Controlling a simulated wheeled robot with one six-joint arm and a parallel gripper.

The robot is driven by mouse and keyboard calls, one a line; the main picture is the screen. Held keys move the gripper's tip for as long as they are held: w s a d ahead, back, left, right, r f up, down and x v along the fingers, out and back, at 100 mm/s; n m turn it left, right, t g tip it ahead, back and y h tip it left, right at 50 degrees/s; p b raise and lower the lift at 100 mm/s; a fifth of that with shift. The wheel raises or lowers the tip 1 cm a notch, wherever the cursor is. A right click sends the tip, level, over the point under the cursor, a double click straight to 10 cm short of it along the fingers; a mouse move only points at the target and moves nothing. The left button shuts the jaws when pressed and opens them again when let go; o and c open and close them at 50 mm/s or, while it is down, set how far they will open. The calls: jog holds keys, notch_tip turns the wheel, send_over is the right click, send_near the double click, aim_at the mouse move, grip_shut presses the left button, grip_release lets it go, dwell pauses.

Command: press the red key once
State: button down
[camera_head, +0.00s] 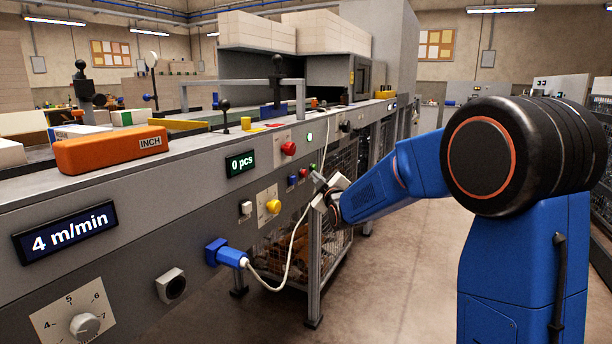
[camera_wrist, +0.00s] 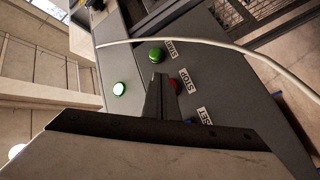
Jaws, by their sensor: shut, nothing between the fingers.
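The red key (camera_head: 303,172) is a small round button on the side panel of the grey machine, between a green key (camera_head: 312,167) and a blue key (camera_head: 292,180). In the wrist view the red key (camera_wrist: 175,86) shows beside a STOP label (camera_wrist: 188,87), partly hidden behind my fingers. My gripper (camera_head: 316,177) is shut and empty, its tips close to the keys; in the wrist view the fingertips (camera_wrist: 159,80) overlap the red key's left edge. I cannot tell whether they touch it. The green key (camera_wrist: 157,54) has a START label.
A larger red mushroom button (camera_head: 288,148) and a lit green lamp (camera_head: 309,137) sit above the keys. A display (camera_head: 241,163) reads 0 pcs. A white cable (camera_head: 291,258) hangs from a blue plug and crosses near my gripper. Open floor lies to the right.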

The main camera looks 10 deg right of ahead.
jog(key=shift+a, duration=0.15)
jog(key=shift+w+a, duration=0.2)
dwell(0.3)
jog(key=shift+w+a, duration=0.3)
jog(key=shift+a, duration=0.05)
dwell(0.9)
jog(key=shift+s+d, duration=0.1)
dwell(0.3)
jog(key=shift+s+d, duration=0.45)
jog(key=shift+d, duration=0.15)
jog(key=shift+s+d, duration=0.75)
jog(key=shift+d, duration=0.25)
jog(key=shift+s+d, duration=0.7)
jog(key=shift+d, duration=0.3)
